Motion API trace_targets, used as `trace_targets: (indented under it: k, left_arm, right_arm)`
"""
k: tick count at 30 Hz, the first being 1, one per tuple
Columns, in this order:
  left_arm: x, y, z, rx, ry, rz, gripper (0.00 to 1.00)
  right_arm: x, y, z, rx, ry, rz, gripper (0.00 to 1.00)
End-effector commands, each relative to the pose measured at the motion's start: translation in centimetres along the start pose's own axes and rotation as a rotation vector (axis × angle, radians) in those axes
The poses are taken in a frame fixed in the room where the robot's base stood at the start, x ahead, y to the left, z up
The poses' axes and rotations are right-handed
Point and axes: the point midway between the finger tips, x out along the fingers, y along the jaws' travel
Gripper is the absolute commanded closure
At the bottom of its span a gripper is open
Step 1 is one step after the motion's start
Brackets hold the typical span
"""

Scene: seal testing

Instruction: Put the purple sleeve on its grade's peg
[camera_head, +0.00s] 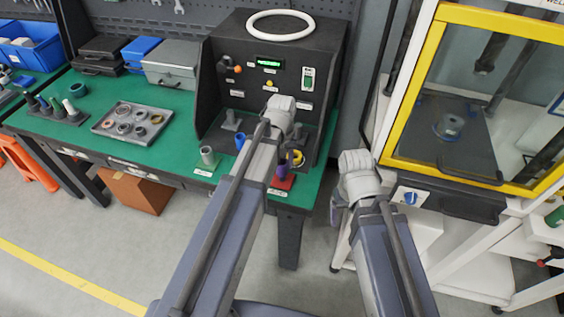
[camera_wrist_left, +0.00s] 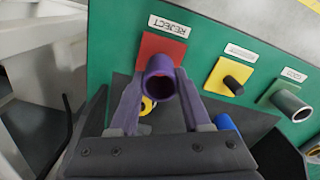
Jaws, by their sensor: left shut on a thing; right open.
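The purple sleeve (camera_wrist_left: 160,82) is between the fingertips of my left gripper (camera_wrist_left: 158,92), which is shut on it. In the left wrist view its dark open end faces the camera, over the red pad (camera_wrist_left: 152,44) labelled REJECT. In the head view the sleeve (camera_head: 280,173) appears just above or on that red pad; I cannot tell whether a peg is inside it. A yellow pad (camera_wrist_left: 221,68) with a bare dark peg and a green pad (camera_wrist_left: 268,97) with a grey sleeve (camera_wrist_left: 290,105) stand to the right. My right gripper (camera_head: 337,215) hangs open beyond the table's right edge.
The dark test machine (camera_head: 222,75) stands behind the pads, with a blue piece (camera_head: 240,140) and a yellow ring (camera_head: 298,157) near its base. A grey tray of rings (camera_head: 108,135) lies left. A yellow-framed cabinet (camera_head: 425,50) stands right.

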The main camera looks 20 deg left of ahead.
Motion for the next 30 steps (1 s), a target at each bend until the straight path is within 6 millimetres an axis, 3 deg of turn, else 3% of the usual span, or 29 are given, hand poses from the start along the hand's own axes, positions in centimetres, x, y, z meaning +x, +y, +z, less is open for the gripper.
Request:
trace_targets:
  k: [18, 19, 27, 30]
  left_arm:
    - [0.69, 0.00, 0.00, 0.000, 0.000, 0.000, 1.00]
    - [0.63, 0.00, 0.00, 0.000, 0.000, 0.000, 0.50]
    - [0.60, 0.00, 0.00, 0.000, 0.000, 0.000, 0.20]
    - [0.61, 0.00, 0.00, 0.000, 0.000, 0.000, 0.17]
  right_arm:
    - [0.68, -0.07, -0.04, 0.000, 0.000, 0.000, 0.17]
    - [0.63, -0.06, -0.04, 0.000, 0.000, 0.000, 0.17]
    - [0.60, -0.06, -0.04, 0.000, 0.000, 0.000, 0.17]
    - [0.60, -0.06, -0.04, 0.000, 0.000, 0.000, 0.17]
